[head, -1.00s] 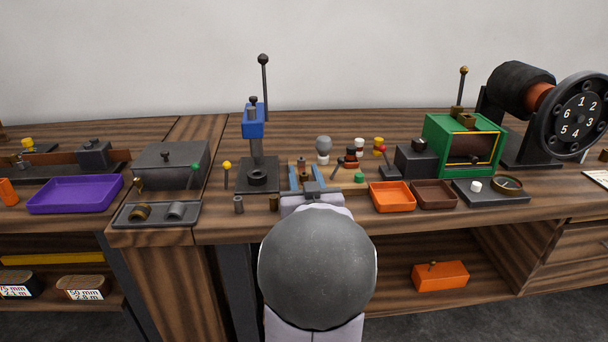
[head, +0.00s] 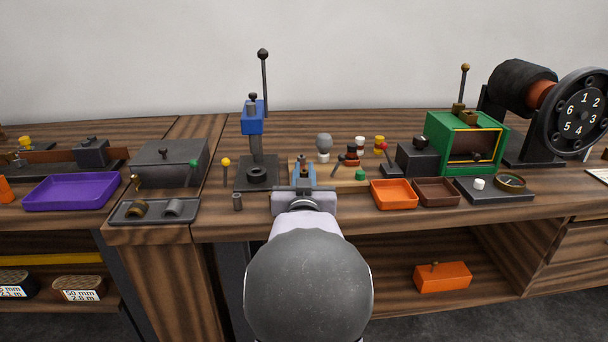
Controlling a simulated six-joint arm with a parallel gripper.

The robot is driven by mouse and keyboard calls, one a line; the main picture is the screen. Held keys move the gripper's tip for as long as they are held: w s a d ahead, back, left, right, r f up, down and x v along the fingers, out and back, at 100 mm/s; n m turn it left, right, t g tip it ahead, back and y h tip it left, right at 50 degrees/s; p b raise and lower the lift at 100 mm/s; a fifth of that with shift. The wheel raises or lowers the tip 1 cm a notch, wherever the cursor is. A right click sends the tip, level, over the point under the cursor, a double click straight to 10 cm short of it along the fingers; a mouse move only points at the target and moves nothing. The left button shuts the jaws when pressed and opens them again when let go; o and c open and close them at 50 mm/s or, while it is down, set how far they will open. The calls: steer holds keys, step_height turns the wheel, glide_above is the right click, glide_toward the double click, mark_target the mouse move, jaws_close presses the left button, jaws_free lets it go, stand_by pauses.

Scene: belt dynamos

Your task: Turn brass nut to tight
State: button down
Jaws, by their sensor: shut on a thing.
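My gripper (head: 304,173) is over the left end of a pale wooden board (head: 347,187), its blue fingers close together. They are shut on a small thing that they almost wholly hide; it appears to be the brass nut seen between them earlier. I cannot make out how tight the nut sits. A small brown post (head: 301,159) stands just beyond the fingertips. The board also bears a grey bulb (head: 323,144), a green knob (head: 360,175) and a red-tipped lever (head: 384,149).
An orange tray (head: 394,196) and a brown tray (head: 436,194) lie to the right. A green-framed box (head: 440,135) stands behind them.

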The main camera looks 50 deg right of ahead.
steer(key=c, duration=1.7)
jaws_free()
steer(key=shift+v, duration=3.75)
